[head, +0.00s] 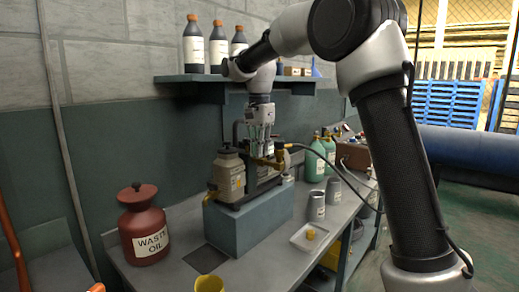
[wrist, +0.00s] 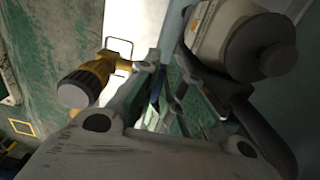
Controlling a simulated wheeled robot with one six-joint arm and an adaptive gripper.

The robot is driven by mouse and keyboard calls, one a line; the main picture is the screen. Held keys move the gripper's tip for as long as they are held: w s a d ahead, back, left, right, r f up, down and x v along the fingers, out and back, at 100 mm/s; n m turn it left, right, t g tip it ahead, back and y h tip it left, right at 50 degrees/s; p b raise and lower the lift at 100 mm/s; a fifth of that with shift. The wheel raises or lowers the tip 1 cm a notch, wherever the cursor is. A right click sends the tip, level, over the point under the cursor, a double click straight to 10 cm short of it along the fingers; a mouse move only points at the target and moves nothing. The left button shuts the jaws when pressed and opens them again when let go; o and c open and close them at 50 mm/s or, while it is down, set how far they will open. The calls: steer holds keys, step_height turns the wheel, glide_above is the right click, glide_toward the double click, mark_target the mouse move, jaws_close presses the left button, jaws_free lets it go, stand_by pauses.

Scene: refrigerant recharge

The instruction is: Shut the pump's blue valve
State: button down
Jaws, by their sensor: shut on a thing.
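The pump (head: 229,178), with a beige body and dark frame, stands on a blue-grey block on the bench. My gripper (head: 262,148) points down at the top of the pump, beside a brass fitting (head: 276,160). In the wrist view, my gripper (wrist: 166,80) is shut on a narrow dark-blue piece (wrist: 156,86), which looks like the blue valve. My fingers hide most of it, and I cannot tell how far it is turned. In that view the brass fitting (wrist: 86,84) is left of my fingers and the beige body (wrist: 225,30) right.
A red waste oil can (head: 146,225) stands at the left of the bench, with a yellow cup (head: 209,284) in front. A white tray (head: 300,239), grey cans (head: 317,206) and green bottles (head: 317,160) stand to the right. A shelf (head: 190,78) with dark bottles is behind.

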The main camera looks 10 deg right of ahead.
steer(key=c, duration=1.5)
jaws_free()
steer(key=shift+c, duration=0.2)
step_height(320, 180, up, 12)
